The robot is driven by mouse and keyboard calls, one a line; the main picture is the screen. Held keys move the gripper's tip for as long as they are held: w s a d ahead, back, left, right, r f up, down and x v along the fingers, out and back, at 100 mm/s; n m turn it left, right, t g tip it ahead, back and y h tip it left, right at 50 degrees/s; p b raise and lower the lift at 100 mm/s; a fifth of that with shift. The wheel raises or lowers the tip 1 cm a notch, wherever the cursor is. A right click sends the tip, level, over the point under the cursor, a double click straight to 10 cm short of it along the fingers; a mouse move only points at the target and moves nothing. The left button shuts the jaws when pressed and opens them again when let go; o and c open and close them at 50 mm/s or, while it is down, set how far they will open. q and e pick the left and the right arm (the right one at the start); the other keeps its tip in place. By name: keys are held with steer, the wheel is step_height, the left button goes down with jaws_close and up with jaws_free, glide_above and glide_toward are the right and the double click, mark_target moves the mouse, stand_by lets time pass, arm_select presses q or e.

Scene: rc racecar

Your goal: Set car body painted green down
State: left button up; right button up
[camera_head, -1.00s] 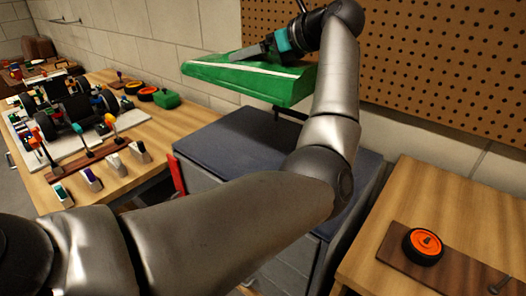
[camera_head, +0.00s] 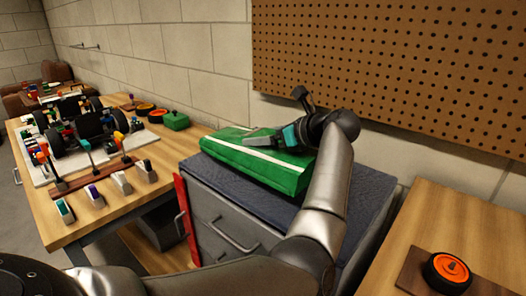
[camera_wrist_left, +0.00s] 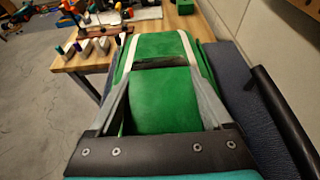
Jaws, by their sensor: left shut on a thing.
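The green car body (camera_head: 262,166) with white stripes sits low over the dark blue top of the grey drawer cabinet (camera_head: 335,207). It appears to rest on that top, though its far underside is hidden. My left gripper (camera_head: 268,140) is shut on the car body from above. In the left wrist view the two fingers (camera_wrist_left: 162,105) lie on either side of a raised green part of the car body (camera_wrist_left: 160,95). My right gripper is not in view.
A wooden workbench (camera_head: 65,233) at left holds a car chassis (camera_head: 85,130), paint bottles and a small green block (camera_head: 176,120). At right a wooden table (camera_head: 440,222) holds an orange-hubbed wheel (camera_head: 447,271). A pegboard (camera_head: 400,70) hangs on the wall behind.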

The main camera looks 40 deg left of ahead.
arm_select(q)
step_height(320, 180, down, 3)
steer(key=shift+f+b, duration=0.2)
steer(key=shift+b, duration=0.2)
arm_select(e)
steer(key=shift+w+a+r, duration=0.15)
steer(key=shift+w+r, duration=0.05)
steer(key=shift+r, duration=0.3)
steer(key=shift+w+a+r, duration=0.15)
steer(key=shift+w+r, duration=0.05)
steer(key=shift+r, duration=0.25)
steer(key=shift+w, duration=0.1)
arm_select(q)
steer(key=shift+f, duration=0.15)
steer(key=o, duration=1.2)
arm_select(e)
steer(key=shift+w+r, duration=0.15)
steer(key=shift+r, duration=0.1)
